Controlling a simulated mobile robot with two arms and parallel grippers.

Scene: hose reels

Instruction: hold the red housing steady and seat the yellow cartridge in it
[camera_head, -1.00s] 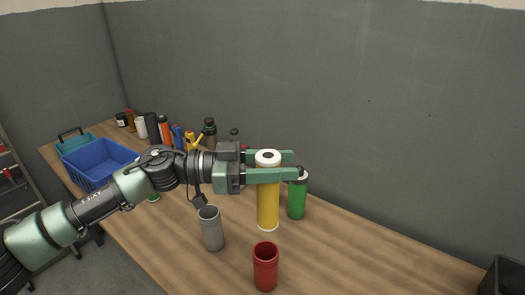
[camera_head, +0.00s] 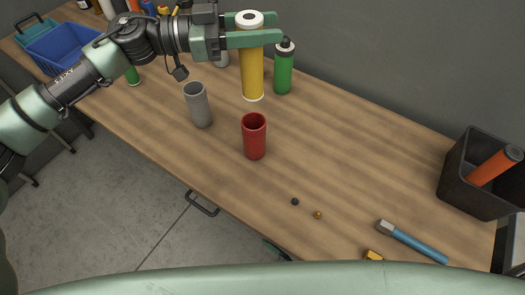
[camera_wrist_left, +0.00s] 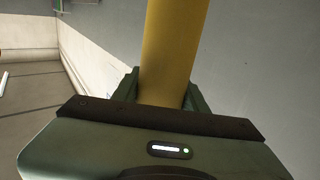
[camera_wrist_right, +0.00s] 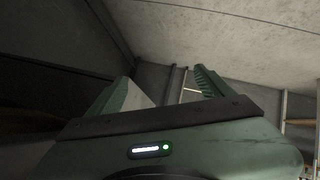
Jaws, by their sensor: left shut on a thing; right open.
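The red housing (camera_head: 254,136) stands upright and open-topped on the table, with nothing holding it. The tall yellow cartridge (camera_head: 252,70) has a white top with a dark hole and is upright behind the housing. My left gripper (camera_head: 270,29) is shut on the cartridge near its top. The cartridge also shows between the fingers in the left wrist view (camera_wrist_left: 170,55). I cannot tell whether its lower end touches the table. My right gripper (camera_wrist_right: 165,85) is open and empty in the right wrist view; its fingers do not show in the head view.
A grey cup (camera_head: 198,105) stands left of the housing and a green bottle (camera_head: 284,68) close beside the cartridge. A black bin (camera_head: 470,180) with an orange tube is at the right. Small balls and a blue-handled tool (camera_head: 415,242) lie in front. The table's middle right is clear.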

